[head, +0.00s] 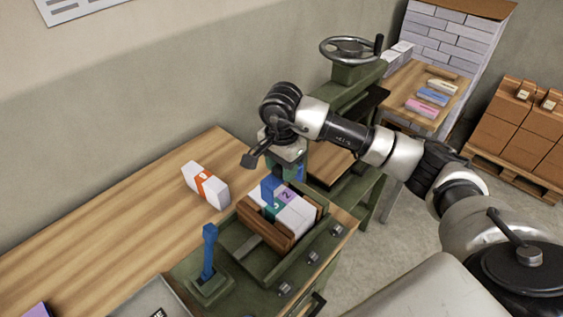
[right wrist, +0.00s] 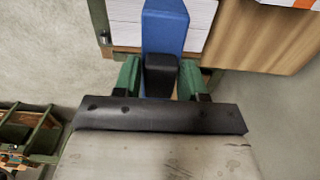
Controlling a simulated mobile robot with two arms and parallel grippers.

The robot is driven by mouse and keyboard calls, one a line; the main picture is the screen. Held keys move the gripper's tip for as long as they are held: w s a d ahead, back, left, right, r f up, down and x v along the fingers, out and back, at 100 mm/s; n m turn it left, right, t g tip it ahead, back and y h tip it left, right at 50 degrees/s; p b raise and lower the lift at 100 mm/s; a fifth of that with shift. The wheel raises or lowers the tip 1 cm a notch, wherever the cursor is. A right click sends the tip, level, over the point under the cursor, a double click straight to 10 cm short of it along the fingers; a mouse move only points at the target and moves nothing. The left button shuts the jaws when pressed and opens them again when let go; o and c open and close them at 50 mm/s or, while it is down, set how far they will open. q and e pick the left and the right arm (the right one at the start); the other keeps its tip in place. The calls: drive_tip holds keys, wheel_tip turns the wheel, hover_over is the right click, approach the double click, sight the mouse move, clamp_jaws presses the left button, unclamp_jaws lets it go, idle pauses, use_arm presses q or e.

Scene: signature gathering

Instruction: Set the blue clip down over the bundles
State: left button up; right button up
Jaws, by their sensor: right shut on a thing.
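My right gripper (head: 287,168) is above the far end of the trough (head: 240,255), pointing down. In the right wrist view its green fingers (right wrist: 161,78) are shut on the black grip of the blue clip (right wrist: 165,28). The clip (head: 268,190) shows in the head view just below the gripper, above or against the white bundles (head: 296,218); I cannot tell whether it touches them. The bundles lie side by side in the trough, with purple and teal labels partly showing. My left gripper is out of view.
A white bundle with an orange band (head: 204,185) stands on the wooden table left of the trough. A blue-handled lever (head: 209,250) rises near the trough's front left. A green press with a handwheel (head: 350,50) stands behind. The table's left part is mostly clear.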

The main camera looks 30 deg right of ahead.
drive_tip(key=b, duration=0.2)
hover_over(282, 200)
drive_tip(key=shift+f, duration=3.05)
drive_tip(key=shift+f+b, duration=1.6)
drive_tip(key=shift+b, duration=0.3)
drive_tip(key=shift+f, duration=0.2)
drive_tip(key=o, duration=1)
drive_tip(key=shift+r, duration=0.1)
wheel_tip(282, 200, up, 9)
drive_tip(key=b, duration=0.3)
drive_tip(key=shift+r, duration=0.85)
